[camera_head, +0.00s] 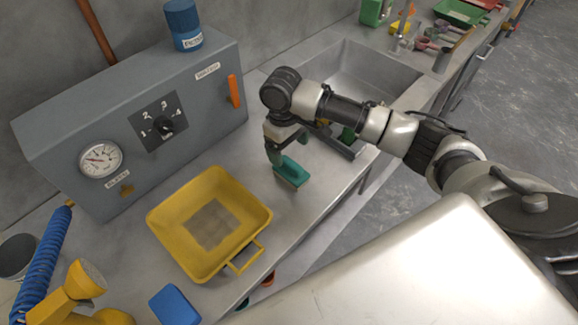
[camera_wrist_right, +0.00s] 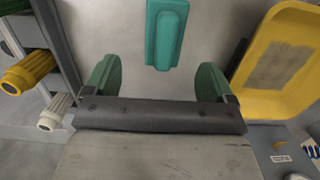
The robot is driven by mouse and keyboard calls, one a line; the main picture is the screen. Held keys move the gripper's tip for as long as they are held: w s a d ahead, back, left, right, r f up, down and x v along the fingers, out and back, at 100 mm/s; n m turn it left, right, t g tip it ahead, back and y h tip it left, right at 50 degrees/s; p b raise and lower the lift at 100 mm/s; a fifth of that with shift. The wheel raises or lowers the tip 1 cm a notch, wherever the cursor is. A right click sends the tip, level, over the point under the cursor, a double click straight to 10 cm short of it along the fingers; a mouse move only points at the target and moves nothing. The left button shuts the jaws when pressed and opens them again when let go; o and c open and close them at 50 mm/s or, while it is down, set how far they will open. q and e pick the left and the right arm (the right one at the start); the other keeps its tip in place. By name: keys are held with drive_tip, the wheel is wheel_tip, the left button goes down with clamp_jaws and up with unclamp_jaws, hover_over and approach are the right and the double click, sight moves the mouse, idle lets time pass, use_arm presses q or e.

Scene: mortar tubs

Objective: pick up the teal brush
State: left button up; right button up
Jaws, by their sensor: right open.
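The teal brush (camera_head: 291,172) lies on the grey worktop, between the yellow tub and the sink. It also shows in the right wrist view (camera_wrist_right: 166,34), at the top and ahead of the fingers. My right gripper (camera_head: 286,143) is above and close behind the brush in the head view. In the right wrist view its green fingers (camera_wrist_right: 157,82) are spread wide with nothing between them. The brush is not between the fingers. How high the fingers are above the worktop is hard to tell. My left gripper is not in view.
The yellow tub (camera_head: 167,216) stands left of the brush. A grey control box (camera_head: 72,128) with gauge and dial is behind it. A sink (camera_head: 380,72) lies to the right. A blue block (camera_head: 174,305) is near the front edge. Bare worktop surrounds the brush.

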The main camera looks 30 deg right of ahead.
sight(291, 162)
drive_tip(key=shift+s+f, duration=0.25)
drive_tip(key=shift+f, duration=0.85)
drive_tip(key=f, duration=0.1)
drive_tip(key=s+f+p, duration=0.1)
drive_tip(key=f, duration=0.1)
drive_tip(key=shift+f, duration=0.3)
drive_tip(key=shift+s+f, duration=0.15)
drive_tip(key=shift+f, duration=0.4)
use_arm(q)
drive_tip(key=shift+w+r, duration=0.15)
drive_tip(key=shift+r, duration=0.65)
use_arm(e)
drive_tip(key=shift+c, duration=0.8)
drive_tip(key=c, duration=0.9)
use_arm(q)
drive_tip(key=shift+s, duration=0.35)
